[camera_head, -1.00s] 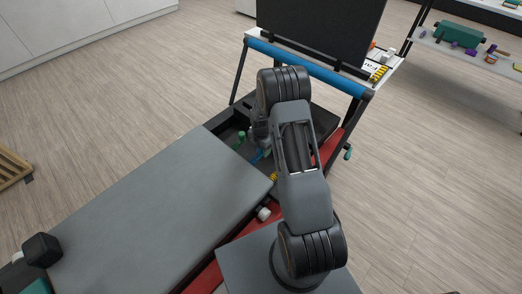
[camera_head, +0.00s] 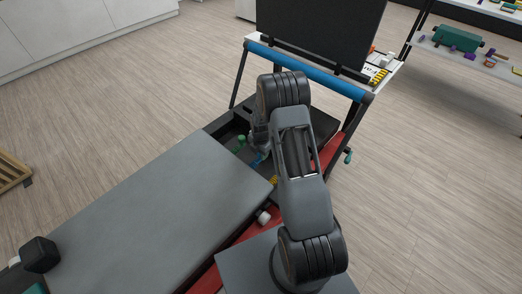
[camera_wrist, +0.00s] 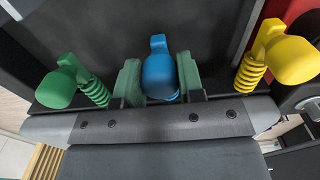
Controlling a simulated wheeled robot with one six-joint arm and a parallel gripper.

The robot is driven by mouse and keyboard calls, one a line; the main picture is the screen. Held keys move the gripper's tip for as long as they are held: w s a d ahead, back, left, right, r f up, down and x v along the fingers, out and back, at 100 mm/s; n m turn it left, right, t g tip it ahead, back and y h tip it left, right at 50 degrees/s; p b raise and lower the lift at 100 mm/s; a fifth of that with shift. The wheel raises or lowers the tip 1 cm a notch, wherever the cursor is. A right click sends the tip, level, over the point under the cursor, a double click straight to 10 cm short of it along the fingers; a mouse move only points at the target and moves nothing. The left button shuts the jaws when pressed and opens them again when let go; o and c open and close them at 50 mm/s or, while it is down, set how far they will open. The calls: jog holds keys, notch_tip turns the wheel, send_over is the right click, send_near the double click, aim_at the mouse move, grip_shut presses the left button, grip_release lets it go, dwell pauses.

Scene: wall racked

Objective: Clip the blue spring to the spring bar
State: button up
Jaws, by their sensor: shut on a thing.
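My gripper (camera_wrist: 160,85) is shut on the blue spring (camera_wrist: 160,75), with a green-grey finger on each side of its rounded knob. The blue spring's coils are hidden below the knob. In the head view only a bit of blue (camera_head: 258,158) shows beside my arm. The green spring (camera_wrist: 75,82) is to the left and the yellow spring (camera_wrist: 275,62) to the right, both apart from my fingers. A grey bar with several dark bolts (camera_wrist: 150,125) runs across just below the springs; I cannot tell whether it is the spring bar, or whether the blue spring touches it.
The grey carriage (camera_head: 150,205) fills the lower left of the head view. A blue padded bar (camera_head: 315,70) crosses behind my arm, with a black board (camera_head: 320,30) beyond. A shelf (camera_head: 470,55) with coloured items stands at the upper right. Open wooden floor surrounds the frame.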

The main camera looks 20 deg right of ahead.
jog(key=shift+w+d, duration=0.1)
dwell(0.3)
jog(key=w+d+b, duration=0.2)
jog(key=d, duration=0.3)
jog(key=shift+w+d, duration=0.2)
jog(key=shift+d, duration=0.1)
jog(key=o, duration=1)
notch_tip(320, 180, up, 21)
jog(key=p, duration=0.7)
dwell(0.6)
jog(key=shift+f, duration=0.1)
dwell(0.4)
